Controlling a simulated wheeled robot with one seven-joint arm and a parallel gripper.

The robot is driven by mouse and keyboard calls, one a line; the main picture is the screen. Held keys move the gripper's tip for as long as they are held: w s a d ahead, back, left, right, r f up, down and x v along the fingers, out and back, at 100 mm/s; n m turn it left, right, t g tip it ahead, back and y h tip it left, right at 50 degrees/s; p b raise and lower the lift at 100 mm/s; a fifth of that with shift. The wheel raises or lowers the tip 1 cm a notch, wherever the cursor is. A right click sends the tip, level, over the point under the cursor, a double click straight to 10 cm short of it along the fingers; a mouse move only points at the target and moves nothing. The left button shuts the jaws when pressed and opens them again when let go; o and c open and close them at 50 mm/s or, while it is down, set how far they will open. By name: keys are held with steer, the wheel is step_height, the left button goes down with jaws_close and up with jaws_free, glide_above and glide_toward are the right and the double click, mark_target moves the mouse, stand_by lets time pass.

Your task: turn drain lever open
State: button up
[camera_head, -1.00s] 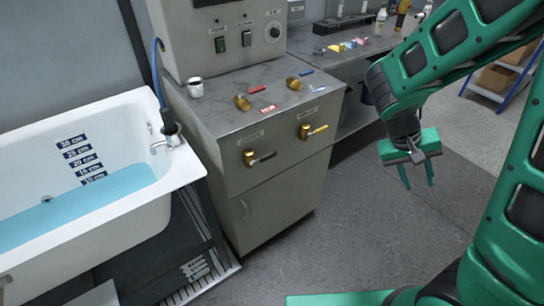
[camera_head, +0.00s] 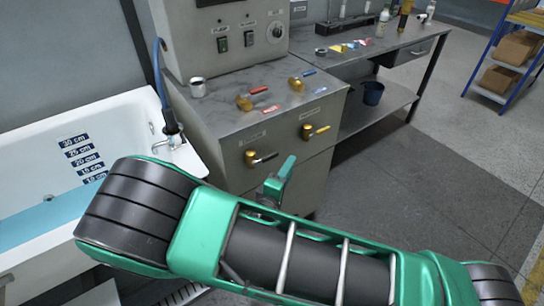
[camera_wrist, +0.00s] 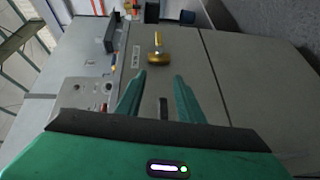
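Two brass valves sit on the cabinet front in the head view: one with a black lever (camera_head: 264,159) on the left, one with a yellow lever (camera_head: 321,130) on the right. I cannot read which label marks the drain. Both levers point right and slightly up. My gripper (camera_head: 287,167) is just in front of and right of the black lever, partly hidden by my forearm. In the wrist view my gripper (camera_wrist: 159,76) is open, with a dark bar, apparently the black lever (camera_wrist: 163,108), seen between the fingers. Contact cannot be told. The yellow-lever valve (camera_wrist: 158,56) shows beyond the fingertips.
A bathtub (camera_head: 105,118) with blue water stands left of the cabinet (camera_head: 225,125). Red (camera_head: 259,91) and blue (camera_head: 308,73) levers and a metal cup (camera_head: 197,87) are on the cabinet top. A bench (camera_head: 385,50) stands behind.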

mark_target(270, 159)
steer(key=s+a+f+n+t+y, duration=0.2)
steer(key=a+n+y, duration=0.2)
steer(key=a, duration=0.3)
steer(key=w, duration=0.3)
steer(key=w+d, duration=0.1)
steer(key=w, duration=0.2)
steer(key=w+d, duration=0.1)
steer(key=w, duration=0.3)
steer(key=shift+w+r, duration=0.1)
